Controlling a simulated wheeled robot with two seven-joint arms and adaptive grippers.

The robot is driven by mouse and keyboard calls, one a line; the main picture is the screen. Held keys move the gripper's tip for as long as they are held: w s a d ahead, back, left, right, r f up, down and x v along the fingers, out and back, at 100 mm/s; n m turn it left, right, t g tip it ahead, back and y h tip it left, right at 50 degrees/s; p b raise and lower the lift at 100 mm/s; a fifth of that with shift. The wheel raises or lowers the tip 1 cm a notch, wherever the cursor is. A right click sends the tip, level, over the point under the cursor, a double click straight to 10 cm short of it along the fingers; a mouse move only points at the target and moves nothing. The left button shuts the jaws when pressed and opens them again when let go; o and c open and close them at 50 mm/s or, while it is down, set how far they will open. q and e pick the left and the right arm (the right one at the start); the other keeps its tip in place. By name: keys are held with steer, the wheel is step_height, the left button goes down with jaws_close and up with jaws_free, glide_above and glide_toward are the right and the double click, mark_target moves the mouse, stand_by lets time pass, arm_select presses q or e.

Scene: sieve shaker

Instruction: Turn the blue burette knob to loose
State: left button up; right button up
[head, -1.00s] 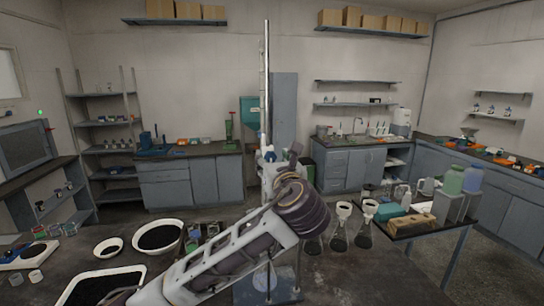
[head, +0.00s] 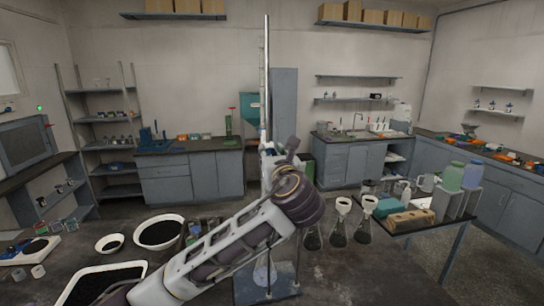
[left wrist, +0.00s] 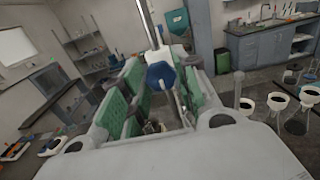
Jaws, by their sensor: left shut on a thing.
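The burette (head: 265,75) is a tall clear tube standing upright on a stand with a dark base plate (head: 285,285). The blue burette knob (left wrist: 161,75) shows in the left wrist view between the green-padded fingers of my left gripper (left wrist: 155,88). The gripper is shut on the knob. In the head view my left gripper (head: 269,158) is at the lower part of the burette, and my own wrist hides most of the knob and clamp there. My right gripper is in neither view.
Several flasks with funnels (head: 338,232) stand to the right of the stand. White bowls with dark contents (head: 160,220) and a tray (head: 100,272) lie at the left. A side table (head: 440,222) with bottles and a wooden block is at the right.

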arm_select(q)
steer(key=shift+n, duration=0.4)
steer(key=n+b, duration=0.1)
steer(key=n, duration=0.2)
steer(key=n+b, duration=0.1)
steer(key=n, duration=0.4)
steer(key=shift+a+f+n, duration=0.1)
steer(key=shift+f+n, duration=0.05)
steer(key=shift+n, duration=0.15)
steer(key=n+b, duration=0.2)
steer(key=n, duration=0.3)
steer(key=shift+f, duration=0.1)
steer(key=shift+n+b, duration=0.6)
steer(key=shift+n, duration=1.2)
